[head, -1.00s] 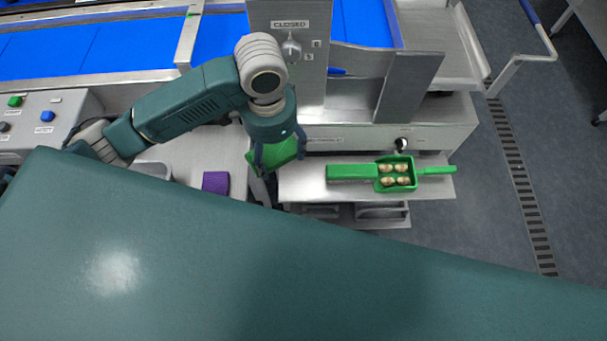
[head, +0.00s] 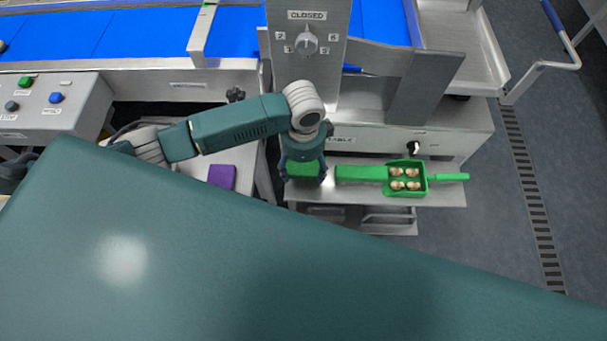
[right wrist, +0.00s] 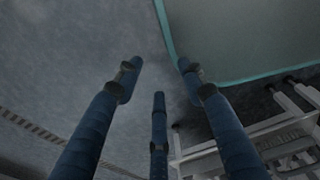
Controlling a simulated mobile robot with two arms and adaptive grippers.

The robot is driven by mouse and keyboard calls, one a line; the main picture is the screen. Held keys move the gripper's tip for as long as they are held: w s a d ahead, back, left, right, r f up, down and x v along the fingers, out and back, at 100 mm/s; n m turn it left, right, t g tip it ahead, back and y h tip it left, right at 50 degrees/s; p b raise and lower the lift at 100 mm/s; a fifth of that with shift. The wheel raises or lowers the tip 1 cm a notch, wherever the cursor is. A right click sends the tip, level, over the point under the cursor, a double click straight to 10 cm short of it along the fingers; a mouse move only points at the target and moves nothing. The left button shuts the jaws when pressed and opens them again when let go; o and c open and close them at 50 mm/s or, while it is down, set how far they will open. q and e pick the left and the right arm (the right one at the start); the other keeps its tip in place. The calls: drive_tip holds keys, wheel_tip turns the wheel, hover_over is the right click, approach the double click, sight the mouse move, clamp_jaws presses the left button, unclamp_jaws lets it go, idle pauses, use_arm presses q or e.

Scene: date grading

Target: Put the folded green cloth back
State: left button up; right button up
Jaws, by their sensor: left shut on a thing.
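The folded green cloth (head: 303,168) is in my left gripper (head: 304,176), partly hidden by its fingers. The gripper is shut on it and points down over the left end of the small steel shelf (head: 320,197). The cloth is just left of a green paddle-like holder (head: 361,173). I cannot tell whether the cloth touches the shelf. My right gripper (right wrist: 158,76) shows in the right wrist view with its fingers spread and nothing between them, over grey floor.
A purple folded cloth (head: 221,176) lies on the steel surface to the left. A dial post (head: 307,65) marked CLOSED stands behind the gripper. Blue belts (head: 140,35) run behind.

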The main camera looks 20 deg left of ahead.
sight(303, 182)
use_arm(q)
drive_tip(key=shift+f, duration=0.75)
wheel_tip(303, 182, down, 4)
drive_tip(key=shift+r, duration=0.25)
drive_tip(key=shift+f, duration=0.25)
use_arm(e)
drive_tip(key=shift+s+d+f, duration=0.1)
drive_tip(key=shift+s+f, duration=0.05)
drive_tip(key=shift+s, duration=0.6)
use_arm(q)
drive_tip(key=shift+f, duration=0.1)
use_arm(e)
drive_tip(key=shift+w, duration=0.1)
use_arm(q)
drive_tip(key=o, duration=1.1)
use_arm(e)
drive_tip(key=shift+w, duration=0.1)
use_arm(q)
drive_tip(key=shift+r, duration=0.6)
wheel_tip(303, 182, up, 11)
drive_tip(key=shift+r, duration=0.1)
use_arm(e)
drive_tip(key=shift+r, duration=0.2)
